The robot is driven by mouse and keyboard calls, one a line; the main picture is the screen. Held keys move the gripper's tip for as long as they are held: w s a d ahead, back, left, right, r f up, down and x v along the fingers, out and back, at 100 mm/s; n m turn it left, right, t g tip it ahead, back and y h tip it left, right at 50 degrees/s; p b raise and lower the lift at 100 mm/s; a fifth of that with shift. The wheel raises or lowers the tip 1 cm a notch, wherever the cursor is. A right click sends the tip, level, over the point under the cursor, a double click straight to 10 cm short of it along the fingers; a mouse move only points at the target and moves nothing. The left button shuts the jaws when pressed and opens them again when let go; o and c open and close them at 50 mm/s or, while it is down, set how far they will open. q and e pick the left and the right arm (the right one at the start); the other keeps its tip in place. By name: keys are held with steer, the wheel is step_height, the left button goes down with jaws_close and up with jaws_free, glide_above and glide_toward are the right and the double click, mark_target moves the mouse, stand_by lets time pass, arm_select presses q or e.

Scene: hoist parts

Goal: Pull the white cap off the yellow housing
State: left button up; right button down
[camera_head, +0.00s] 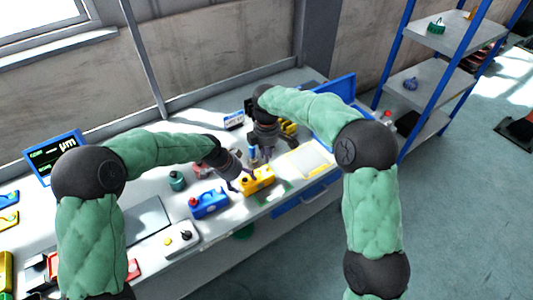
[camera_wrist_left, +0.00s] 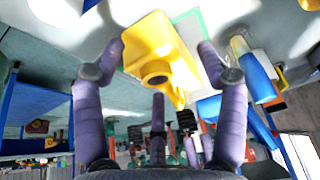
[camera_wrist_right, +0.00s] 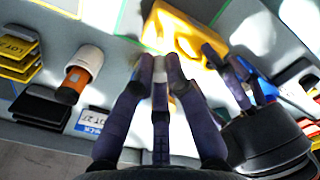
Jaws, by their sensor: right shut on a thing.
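The yellow housing (camera_head: 258,179) stands on the bench in front of my grippers. In the left wrist view the housing (camera_wrist_left: 158,45) has a bare round dark opening facing the camera. My left gripper (camera_wrist_left: 160,58) is open, with its fingers on either side of the housing; I cannot tell whether they touch it. My right gripper (camera_wrist_right: 162,68) is shut on a small whitish thing, which looks like the white cap (camera_wrist_right: 160,76) and is mostly hidden by the fingers. In the right wrist view the housing (camera_wrist_right: 180,32) lies beyond these fingertips, and the held thing appears apart from it.
A blue housing (camera_head: 209,203) and a white one (camera_head: 180,239) stand to the left on the bench. A white-and-orange item (camera_wrist_right: 84,72) and yellow trays (camera_wrist_right: 22,50) lie near my right gripper. A blue-framed shelf (camera_head: 430,80) stands at the right.

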arm_select(q)
steer(key=v, duration=1.2)
steer(key=shift+f, duration=0.1)
